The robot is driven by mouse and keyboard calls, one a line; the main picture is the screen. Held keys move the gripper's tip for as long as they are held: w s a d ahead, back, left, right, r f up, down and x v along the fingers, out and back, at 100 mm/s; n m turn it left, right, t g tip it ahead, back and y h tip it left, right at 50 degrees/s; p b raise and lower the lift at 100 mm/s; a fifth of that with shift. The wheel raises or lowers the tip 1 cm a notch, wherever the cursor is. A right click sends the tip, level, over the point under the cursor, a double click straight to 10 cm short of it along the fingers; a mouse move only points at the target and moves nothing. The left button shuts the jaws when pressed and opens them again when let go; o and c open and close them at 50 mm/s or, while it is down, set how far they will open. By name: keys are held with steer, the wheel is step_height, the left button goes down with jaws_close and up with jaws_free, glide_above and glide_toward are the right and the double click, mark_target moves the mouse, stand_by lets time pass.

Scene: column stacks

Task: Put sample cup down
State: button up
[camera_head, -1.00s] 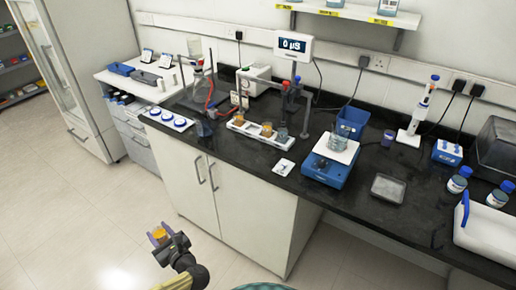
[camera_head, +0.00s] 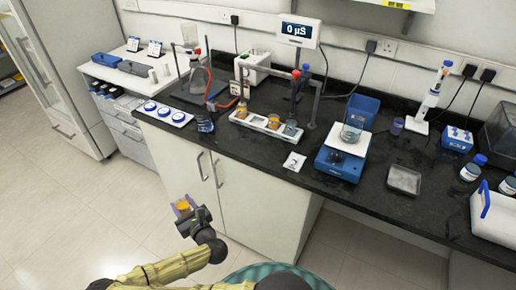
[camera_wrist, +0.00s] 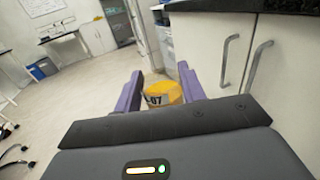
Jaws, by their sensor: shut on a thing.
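My gripper (camera_head: 184,207) is in front of the white cabinet, below the counter's level. It is shut on the sample cup (camera_head: 182,205), which looks yellow-orange. In the wrist view the cup (camera_wrist: 162,94) sits between the two purple fingers of my gripper (camera_wrist: 161,92), and a label ending in "07" shows on it. A white rack (camera_head: 262,123) on the black counter (camera_head: 230,160) holds several similar cups, some with orange contents.
A blue scale (camera_head: 340,160) with a beaker on it stands right of the rack. A white tray with blue-ringed cups (camera_head: 167,114) is at the left. Cabinet handles (camera_wrist: 229,60) stick out close to my gripper.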

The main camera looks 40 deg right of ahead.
steer(key=w+d+r+m+g+h+p, duration=0.1)
steer(key=d+r+m+h+p, duration=0.1)
steer(key=d+r, duration=0.5)
steer(key=w+d+r+m+g+h+p, duration=0.1)
steer(key=d+r+h, duration=0.5)
steer(key=d, duration=0.9)
steer(key=w+d+r+m+g+h+p, duration=0.2)
steer(key=d+r+m+h+p, duration=0.3)
steer(key=d+r, duration=0.3)
steer(key=d+m+g, duration=0.1)
steer(key=d, duration=0.1)
steer(key=shift+d, duration=0.4)
steer(key=shift+f, duration=0.1)
steer(key=shift+f+p, duration=1.05)
steer(key=shift+f, duration=2.05)
step_height(320, 180, down, 4)
steer(key=shift+r+p, duration=0.25)
steer(key=shift+p, duration=0.35)
steer(key=shift+f, duration=0.1)
steer(key=shift+f+b, duration=0.2)
steer(key=shift+b, duration=0.1)
